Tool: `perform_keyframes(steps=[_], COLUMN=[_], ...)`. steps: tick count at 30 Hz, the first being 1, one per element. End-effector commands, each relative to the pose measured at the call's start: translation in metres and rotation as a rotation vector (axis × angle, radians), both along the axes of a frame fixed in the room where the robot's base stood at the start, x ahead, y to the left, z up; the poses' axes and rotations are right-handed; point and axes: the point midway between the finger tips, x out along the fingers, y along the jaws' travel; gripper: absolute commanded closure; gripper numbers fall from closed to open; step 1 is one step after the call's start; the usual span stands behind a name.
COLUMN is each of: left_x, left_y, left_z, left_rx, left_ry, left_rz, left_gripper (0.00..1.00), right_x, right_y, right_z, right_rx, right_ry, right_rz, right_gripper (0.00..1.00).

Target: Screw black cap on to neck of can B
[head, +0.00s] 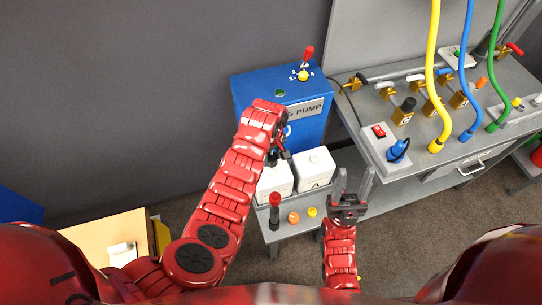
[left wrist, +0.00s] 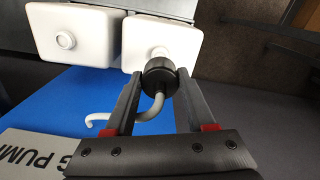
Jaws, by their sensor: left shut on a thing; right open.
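My left gripper (head: 284,153) is over the white cans in front of the blue pump box. In the left wrist view, its fingers (left wrist: 155,82) are shut on a black cap (left wrist: 160,72) with a grey bent tube. The cap partly overlaps the pale neck (left wrist: 159,52) of one white can (left wrist: 185,38); I cannot tell whether they touch. That can is the left one (head: 273,182) in the head view, partly behind my arm, its letter unreadable. The other can (head: 314,168) is marked A. My right gripper (head: 353,192) is open and empty, right of the cans.
The blue pump box (head: 310,100) stands behind the cans. A red-and-black object (head: 275,210), an orange piece (head: 293,217) and a yellow piece (head: 312,212) are on the shelf front. The grey bench (head: 470,155) with hoses is at right.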

Motion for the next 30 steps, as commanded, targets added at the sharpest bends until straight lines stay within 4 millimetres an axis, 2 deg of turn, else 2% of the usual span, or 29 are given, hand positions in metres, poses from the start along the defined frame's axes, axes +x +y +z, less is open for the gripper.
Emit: perform_keyframes(steps=[5,19,30], left_x=[0.0,0.0,0.0], left_y=[0.0,0.0,0.0], left_z=[-0.005,-0.045,-0.05], left_rx=[-0.001,-0.001,0.0], left_ry=[-0.001,0.0,-0.001], left_rz=[0.011,0.009,0.009], left_gripper=[0.98,0.98,0.98], right_x=[0.0,0.0,0.0], right_y=[0.0,0.0,0.0], right_z=[-0.003,-0.028,-0.03], right_rx=[0.0,0.0,0.0], right_ry=[0.0,0.0,0.0], right_rz=[0.0,0.0,0.0], right_gripper=[0.5,0.5,0.5])
